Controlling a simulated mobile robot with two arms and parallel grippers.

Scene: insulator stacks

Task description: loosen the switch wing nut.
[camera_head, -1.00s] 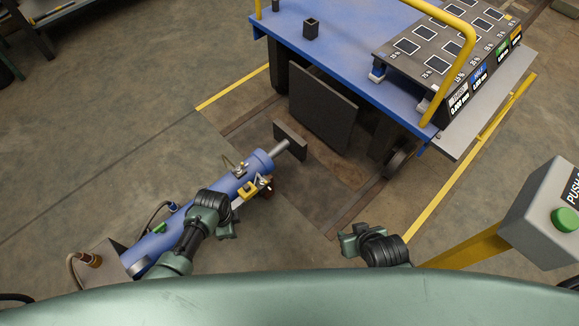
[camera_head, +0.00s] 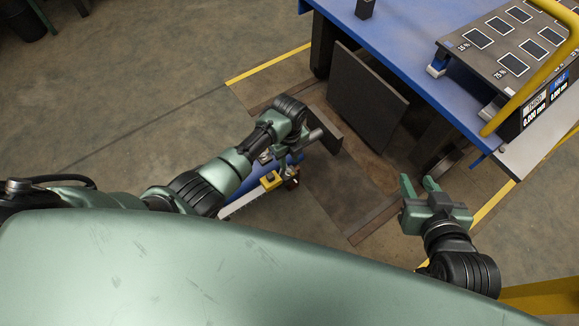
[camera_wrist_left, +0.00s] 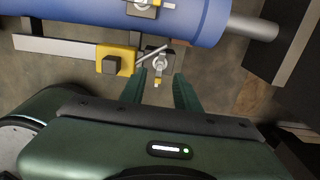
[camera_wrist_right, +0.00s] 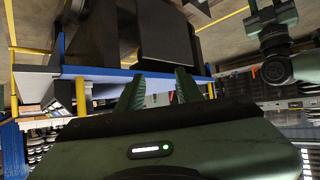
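A blue cylinder (camera_wrist_left: 180,22) crosses the top of the left wrist view, with a steel rod (camera_wrist_left: 252,27) at its right end. Beside it is a yellow block (camera_wrist_left: 116,60) on a pale flat bar (camera_wrist_left: 62,46). Just right of the block is a small metal fitting with a slanted lever (camera_wrist_left: 158,62), apparently the switch wing nut. My left gripper (camera_wrist_left: 160,88) is open, its fingertips just short of this fitting, which lies ahead of the gap. In the head view my left arm hides most of the cylinder. My right gripper (camera_head: 420,186) is open and empty, away from the cylinder.
A dark plate (camera_head: 366,98) stands upright by the blue table (camera_head: 400,40), beyond the rod. A panel with several dark squares (camera_head: 512,64) lies on the table. Open floor (camera_head: 130,90) is at the left.

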